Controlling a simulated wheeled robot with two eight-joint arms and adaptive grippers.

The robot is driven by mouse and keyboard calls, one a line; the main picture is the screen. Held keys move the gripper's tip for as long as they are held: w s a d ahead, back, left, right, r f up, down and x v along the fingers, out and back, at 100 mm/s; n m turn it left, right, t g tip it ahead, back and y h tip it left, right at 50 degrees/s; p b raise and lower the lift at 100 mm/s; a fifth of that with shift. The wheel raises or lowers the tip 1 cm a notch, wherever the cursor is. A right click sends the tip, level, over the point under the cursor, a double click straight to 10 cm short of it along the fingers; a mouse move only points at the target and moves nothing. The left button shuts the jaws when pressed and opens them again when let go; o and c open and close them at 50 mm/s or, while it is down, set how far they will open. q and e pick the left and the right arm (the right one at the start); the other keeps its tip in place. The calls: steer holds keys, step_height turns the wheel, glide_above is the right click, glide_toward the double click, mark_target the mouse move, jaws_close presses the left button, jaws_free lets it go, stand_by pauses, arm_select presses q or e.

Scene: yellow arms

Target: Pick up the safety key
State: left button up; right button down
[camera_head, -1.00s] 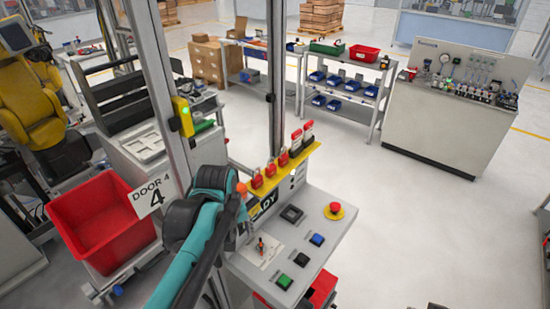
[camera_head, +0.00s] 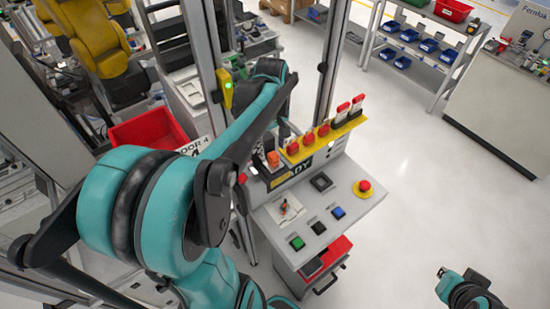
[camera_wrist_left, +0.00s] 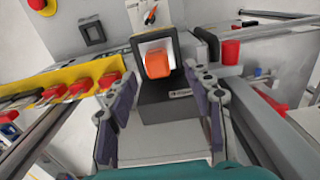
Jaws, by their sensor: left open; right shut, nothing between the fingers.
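An orange block-like piece, which looks like the safety key (camera_head: 273,158), sits in a dark box at the back left of the grey control console (camera_head: 335,222). In the left wrist view my left gripper (camera_wrist_left: 158,80) is open, one finger on each side of the orange piece, with gaps visible. My right gripper (camera_head: 443,272) is shut and empty at the lower right, away from the console.
A yellow rail (camera_head: 325,138) with several red padlocks and tags stands beside the box. The console has a red emergency button (camera_head: 364,187), coloured push buttons and a small switch on a white plate (camera_head: 285,208). A metal post (camera_head: 205,60) stands close to my left arm.

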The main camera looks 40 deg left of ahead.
mark_target(273, 155)
arm_select(q)
step_height(273, 155, down, 5)
steer(key=shift+w+d+f, duration=0.15)
steer(key=shift+f, duration=0.05)
steer(key=shift+c, duration=0.3)
jaws_close()
